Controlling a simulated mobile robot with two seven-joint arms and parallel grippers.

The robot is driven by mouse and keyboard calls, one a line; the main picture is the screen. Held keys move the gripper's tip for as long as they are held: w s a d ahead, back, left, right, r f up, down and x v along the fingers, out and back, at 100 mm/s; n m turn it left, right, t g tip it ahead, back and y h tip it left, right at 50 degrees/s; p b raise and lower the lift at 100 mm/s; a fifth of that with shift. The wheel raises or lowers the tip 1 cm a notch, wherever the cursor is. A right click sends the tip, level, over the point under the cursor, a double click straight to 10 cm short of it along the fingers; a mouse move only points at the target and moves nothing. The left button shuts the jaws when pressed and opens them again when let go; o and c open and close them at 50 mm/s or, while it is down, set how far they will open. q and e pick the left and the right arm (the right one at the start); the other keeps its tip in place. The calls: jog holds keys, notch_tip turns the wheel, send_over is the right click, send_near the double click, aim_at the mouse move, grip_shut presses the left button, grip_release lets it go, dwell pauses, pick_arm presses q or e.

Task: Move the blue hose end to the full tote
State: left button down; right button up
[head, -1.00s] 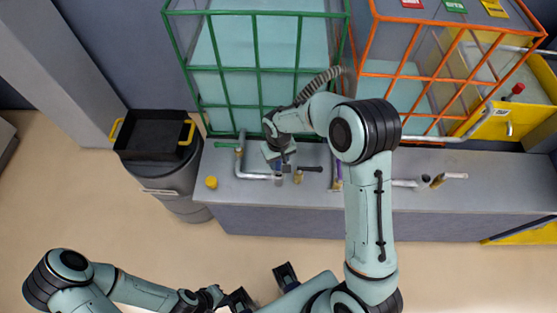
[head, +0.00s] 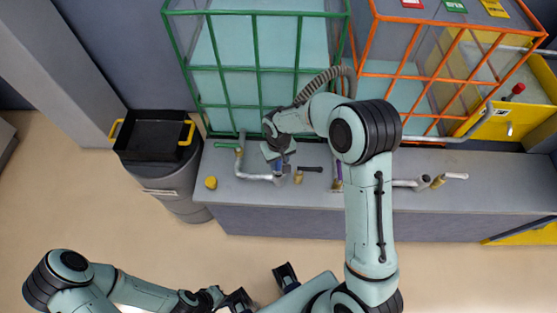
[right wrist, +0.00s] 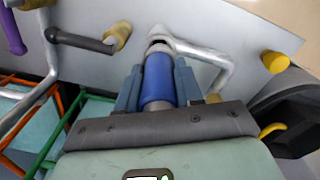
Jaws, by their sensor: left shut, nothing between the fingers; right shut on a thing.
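My right gripper (head: 284,166) is shut on the blue hose end (right wrist: 158,80), a blue sleeve between its fingers in the right wrist view. The sleeve's far end is at or very near the mouth of a bent metal pipe (right wrist: 205,52); I cannot tell whether it is seated. In the head view the pipe (head: 255,176) lies before the green-framed tote (head: 228,88), whose pale liquid stands high. The orange-framed tote (head: 408,98) to its right shows a lower level. My left gripper (head: 213,296) is shut and empty, low in the head view.
A black-handled valve (head: 310,169), a green-handled valve (head: 226,145) and a yellow cap (head: 211,183) are near the pipe. A purple piece (head: 337,172) stands further right. A grey bin with a black tray (head: 155,136) is left.

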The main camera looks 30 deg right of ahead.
jog(key=shift+f+b, duration=1.05)
jog(key=shift+f, duration=0.35)
jog(key=o, duration=0.9)
notch_tip(320, 180, up, 13)
jog(key=shift+r+p, duration=0.2)
jog(key=shift+p, duration=0.35)
